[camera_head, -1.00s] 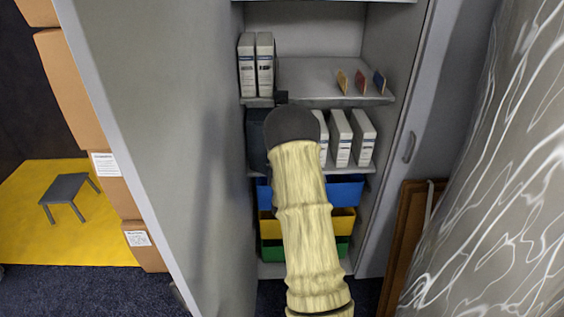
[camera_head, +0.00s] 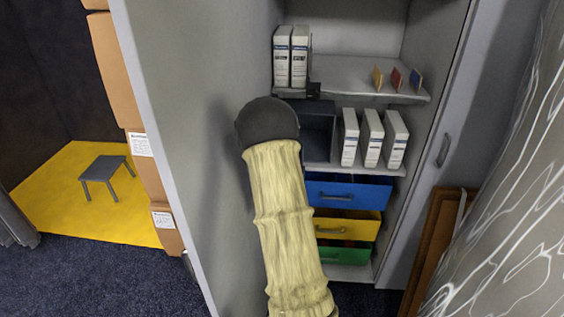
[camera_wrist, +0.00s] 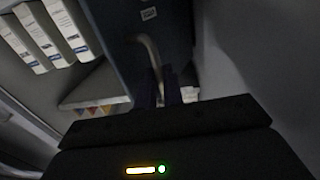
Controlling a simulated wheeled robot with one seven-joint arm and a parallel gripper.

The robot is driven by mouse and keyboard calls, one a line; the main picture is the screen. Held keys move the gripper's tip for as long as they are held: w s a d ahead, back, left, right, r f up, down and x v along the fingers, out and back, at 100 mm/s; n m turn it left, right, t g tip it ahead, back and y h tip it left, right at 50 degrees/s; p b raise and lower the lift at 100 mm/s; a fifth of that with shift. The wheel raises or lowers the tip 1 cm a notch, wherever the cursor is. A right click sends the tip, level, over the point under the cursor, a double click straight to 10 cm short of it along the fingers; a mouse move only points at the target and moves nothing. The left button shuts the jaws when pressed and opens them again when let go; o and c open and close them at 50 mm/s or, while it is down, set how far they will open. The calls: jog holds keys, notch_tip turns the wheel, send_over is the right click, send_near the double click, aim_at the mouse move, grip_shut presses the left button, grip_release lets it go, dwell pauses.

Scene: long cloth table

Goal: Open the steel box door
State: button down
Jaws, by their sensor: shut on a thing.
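The steel box (camera_head: 319,134) is dark blue-grey and stands on the middle shelf of the cabinet, left of several white binders. Its front looks open in the head view, with a dark inside showing. In the wrist view its dark blue door (camera_wrist: 116,22) carries a small label and a curved metal handle (camera_wrist: 150,50). My gripper (camera_wrist: 166,96) is at the lower end of this handle and shut on it. In the head view my rounded wrist and arm hide the fingers and the door.
The tall grey cabinet door (camera_head: 190,130) stands open close to the left of my arm. White binders (camera_head: 371,138) stand right of the box. Blue (camera_head: 347,193), yellow (camera_head: 345,227) and green drawers (camera_head: 346,254) lie below.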

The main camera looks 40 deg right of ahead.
jog(key=shift+w+a+r, duration=0.2)
jog(key=shift+w+r, duration=0.05)
jog(key=shift+w, duration=0.1)
jog(key=c, duration=1.8)
grip_release()
jog(key=shift+o, duration=1.3)
jog(key=shift+w+d+f, duration=0.1)
jog(key=shift+w+f, duration=0.05)
jog(key=shift+f, duration=0.15)
